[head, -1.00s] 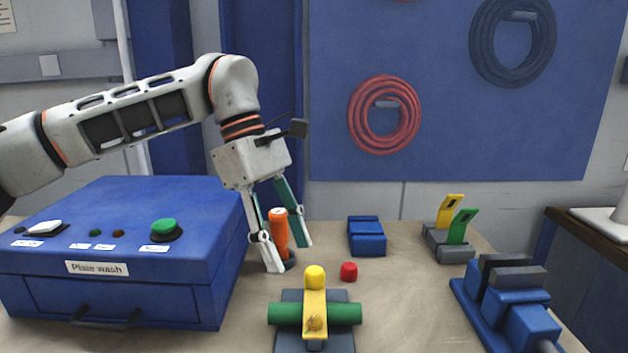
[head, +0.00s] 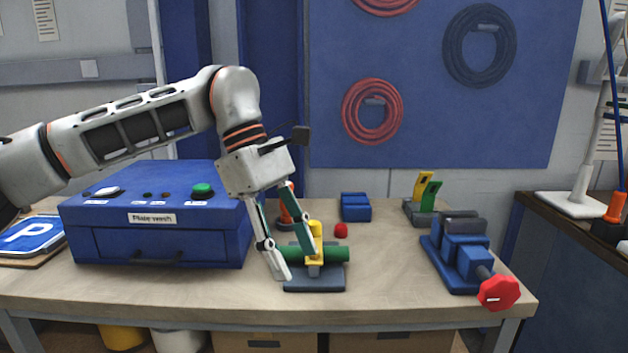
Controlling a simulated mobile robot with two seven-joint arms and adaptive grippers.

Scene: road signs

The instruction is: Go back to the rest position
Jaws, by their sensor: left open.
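My left gripper (head: 298,264) is open, with its fingers pointing down over the left front of a dark grey stand (head: 318,281) on the workbench. The stand carries a green cylinder (head: 335,254) and a yellow upright piece (head: 315,231). One finger passes in front of the green cylinder; I cannot tell whether it touches. An orange post (head: 287,208) stands behind the gripper, partly hidden by it. My right gripper is not in view.
A blue plate-wash box (head: 160,245) stands left, beside a blue parking sign (head: 32,234). A red knob (head: 341,230) and blue block (head: 356,207) lie behind the stand. A blue vise (head: 466,262) with a red octagon (head: 498,292) stands right. The bench's front middle is clear.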

